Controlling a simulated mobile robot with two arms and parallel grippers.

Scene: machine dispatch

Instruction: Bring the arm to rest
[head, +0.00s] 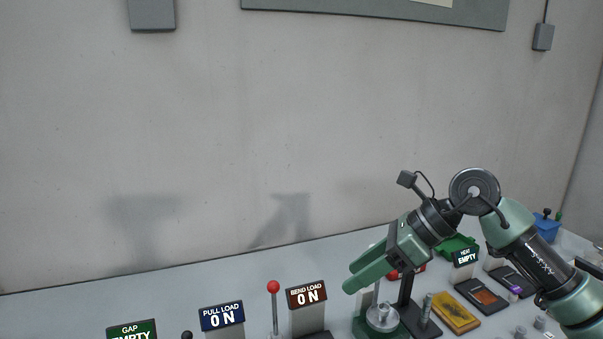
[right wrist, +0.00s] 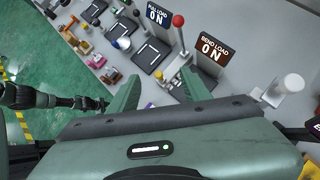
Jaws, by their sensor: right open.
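My right arm reaches in from the right in the head view. Its green right gripper (head: 357,281) points down and left above the bench, near the bend load sign. In the right wrist view its two fingers (right wrist: 158,92) stand apart with nothing between them, so it is open and empty. The bench surface shows below, between and beyond the fingers. My left gripper does not show clearly in the head view.
Signs read bend load 0 N (head: 306,294), pull load 0 N (head: 222,316), gap empty (head: 132,330) and heat empty (head: 465,256). A red-knobbed lever (head: 273,287) stands beside the bend load sign. A yellow tray (head: 456,312) and a blue bin (head: 546,229) are at right.

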